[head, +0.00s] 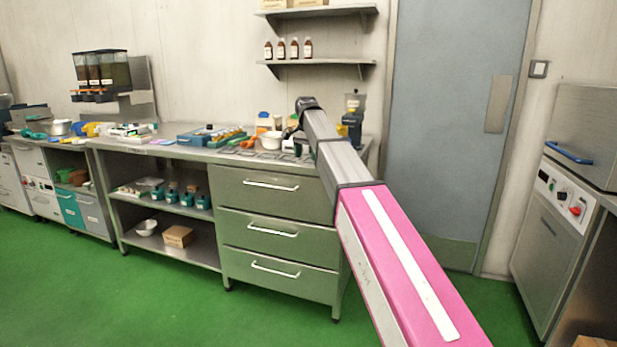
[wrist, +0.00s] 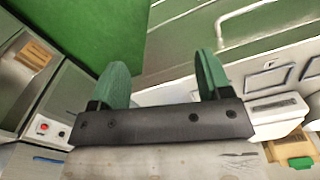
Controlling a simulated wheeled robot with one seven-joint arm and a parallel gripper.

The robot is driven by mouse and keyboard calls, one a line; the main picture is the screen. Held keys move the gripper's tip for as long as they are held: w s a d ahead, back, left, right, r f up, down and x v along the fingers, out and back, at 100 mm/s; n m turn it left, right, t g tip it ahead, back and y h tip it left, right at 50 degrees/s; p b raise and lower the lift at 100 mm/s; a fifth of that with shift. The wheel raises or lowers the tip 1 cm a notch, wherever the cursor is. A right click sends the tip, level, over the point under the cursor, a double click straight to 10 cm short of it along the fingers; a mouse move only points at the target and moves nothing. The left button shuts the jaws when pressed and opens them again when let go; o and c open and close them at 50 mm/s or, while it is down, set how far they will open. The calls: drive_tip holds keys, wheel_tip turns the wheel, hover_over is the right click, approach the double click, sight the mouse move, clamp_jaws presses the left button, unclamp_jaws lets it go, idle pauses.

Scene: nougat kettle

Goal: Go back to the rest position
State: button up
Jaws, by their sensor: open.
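My gripper (wrist: 162,65) shows in the wrist view with its two green fingers apart and nothing between them. In the head view my pink and grey arm reaches forward to the steel counter (head: 180,149), and its far end is above the counter's right part. The gripper itself is mostly hidden behind the arm there. In the wrist view the drawer fronts (wrist: 185,30) and green floor (wrist: 90,30) show beyond the fingers.
Bottles (head: 281,49) stand on a wall shelf (head: 315,64) above the arm's end. A white bowl (head: 270,140), a grinder-like machine (head: 353,118) and several small items crowd the counter. A steel machine (head: 555,215) stands at right. The green floor (head: 180,300) before the drawers is clear.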

drive_tip(key=s+d+f+n, duration=0.1)
drive_tip(key=s+d+f, duration=0.2)
drive_tip(key=f, duration=0.4)
drive_tip(key=s+d+f+n, duration=0.1)
drive_tip(key=s+d+f, duration=0.2)
drive_tip(key=f, duration=0.4)
drive_tip(key=s+d+f+n, duration=0.1)
drive_tip(key=s+d+f, duration=0.3)
drive_tip(key=s+f, duration=0.4)
drive_tip(key=s+d+f+n, duration=0.2)
drive_tip(key=s+d+f, duration=0.3)
drive_tip(key=s+f, duration=0.4)
drive_tip(key=s+d+f+n, duration=0.2)
drive_tip(key=s+d+f, duration=0.2)
drive_tip(key=s+f, duration=0.5)
wheel_tip(320, 180, down, 2)
drive_tip(key=shift+d+f, duration=0.2)
drive_tip(key=shift+d, duration=0.15)
